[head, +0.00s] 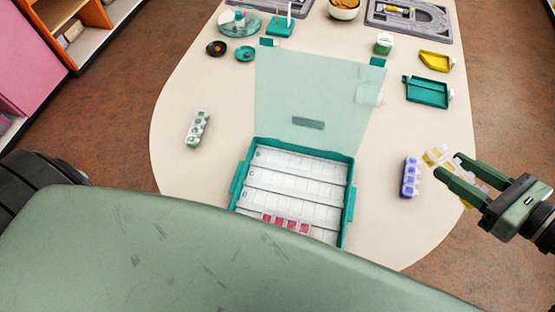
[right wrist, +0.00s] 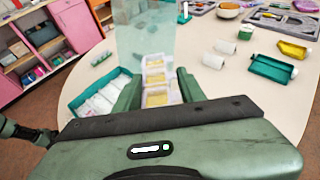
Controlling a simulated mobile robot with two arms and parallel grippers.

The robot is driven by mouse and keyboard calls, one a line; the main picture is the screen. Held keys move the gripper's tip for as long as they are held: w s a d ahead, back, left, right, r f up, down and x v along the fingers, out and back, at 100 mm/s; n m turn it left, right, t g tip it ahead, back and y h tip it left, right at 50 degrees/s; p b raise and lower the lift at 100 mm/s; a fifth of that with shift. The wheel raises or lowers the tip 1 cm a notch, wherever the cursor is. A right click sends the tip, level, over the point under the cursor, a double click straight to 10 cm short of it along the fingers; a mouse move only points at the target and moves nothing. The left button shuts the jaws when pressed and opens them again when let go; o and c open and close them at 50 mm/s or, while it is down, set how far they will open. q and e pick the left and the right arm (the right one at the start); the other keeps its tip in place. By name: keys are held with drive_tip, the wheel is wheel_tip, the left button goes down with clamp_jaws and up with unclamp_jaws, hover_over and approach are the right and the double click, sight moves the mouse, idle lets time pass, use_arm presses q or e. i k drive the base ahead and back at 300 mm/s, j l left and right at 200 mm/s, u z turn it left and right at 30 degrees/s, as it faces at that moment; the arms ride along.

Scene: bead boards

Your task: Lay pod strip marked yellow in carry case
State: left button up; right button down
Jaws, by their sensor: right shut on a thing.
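The yellow-marked pod strip (head: 435,155), pale with yellow compartments, is clamped in my right gripper (head: 446,174) over the right edge of the table. In the right wrist view the strip (right wrist: 155,78) runs lengthwise between the two fingers. The teal carry case (head: 240,188) lies open at the front middle of the table, with its clear lid (head: 290,90) folded back. Inside it are several long pale rows, and a red pod strip (head: 286,223) lies in the front row. My right gripper is well to the right of the case. My left gripper is not visible.
A purple pod strip (head: 410,177) lies near the held strip. A green pod strip (head: 197,129) lies at the left. Teal and yellow trays (head: 427,92) (head: 435,61) stand at the right back. Bare table lies between the case and the purple strip.

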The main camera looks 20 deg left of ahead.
sight(295, 184)
drive_tip(key=l+u, duration=0.2)
drive_tip(key=u, duration=0.3)
drive_tip(key=l+u, duration=0.2)
drive_tip(key=u, duration=0.25)
drive_tip(key=l+u, duration=0.15)
drive_tip(key=u, duration=0.35)
drive_tip(key=l+u, duration=0.15)
drive_tip(key=u, duration=0.35)
drive_tip(key=k+l, duration=0.3)
